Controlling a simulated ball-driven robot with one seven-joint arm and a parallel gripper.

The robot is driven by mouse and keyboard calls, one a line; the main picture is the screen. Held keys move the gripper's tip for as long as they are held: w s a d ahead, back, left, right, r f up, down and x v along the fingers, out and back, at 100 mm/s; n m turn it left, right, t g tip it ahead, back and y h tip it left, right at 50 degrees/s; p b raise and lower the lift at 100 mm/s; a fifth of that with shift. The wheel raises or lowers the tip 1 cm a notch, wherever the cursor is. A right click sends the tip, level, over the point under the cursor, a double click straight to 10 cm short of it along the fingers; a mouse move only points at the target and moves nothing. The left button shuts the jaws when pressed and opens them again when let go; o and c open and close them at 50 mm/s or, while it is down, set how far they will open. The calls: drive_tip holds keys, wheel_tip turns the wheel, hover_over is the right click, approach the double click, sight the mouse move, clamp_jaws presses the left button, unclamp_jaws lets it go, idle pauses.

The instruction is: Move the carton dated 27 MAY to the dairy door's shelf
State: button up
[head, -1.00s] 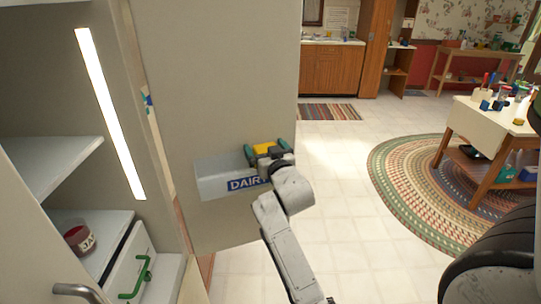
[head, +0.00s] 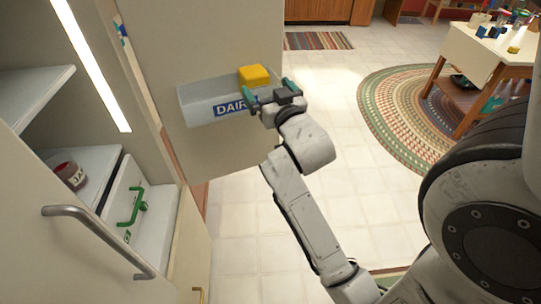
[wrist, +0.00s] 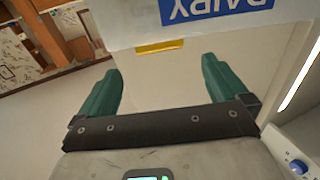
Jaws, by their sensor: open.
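A yellow carton (head: 255,75) sits at the right end of the grey door shelf (head: 197,108), which bears a blue DAIRY label (head: 230,105). Its top shows above the shelf's front wall; its lower part is hidden, and no date is readable. My gripper (head: 269,90) is open and empty, in front of the shelf's right end, its green fingers apart from the carton. In the wrist view the open fingers (wrist: 160,68) point toward the shelf, and a yellow strip (wrist: 160,46) shows beyond them, below the upside-down label.
The open fridge stands at left, with a red jar (head: 70,175) on a shelf and a drawer with a green handle (head: 133,208). A metal bar handle (head: 100,240) is at lower left. A table (head: 480,50) stands on a braided rug (head: 400,115) at right. Floor between is clear.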

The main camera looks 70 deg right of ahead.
drive_tip(key=w+a+f+n+g+y, duration=0.3)
drive_tip(key=a+f+y, duration=0.5)
drive_tip(key=a+f, duration=0.6)
drive_tip(key=s+a+f+n+g+y, duration=0.5)
drive_tip(key=s+a+f+n+g, duration=0.1)
drive_tip(key=s+a+f, duration=0.7)
drive_tip(key=shift+a+f+g, duration=0.3)
drive_tip(key=shift+f+g, duration=0.1)
drive_tip(key=shift+g, duration=0.5)
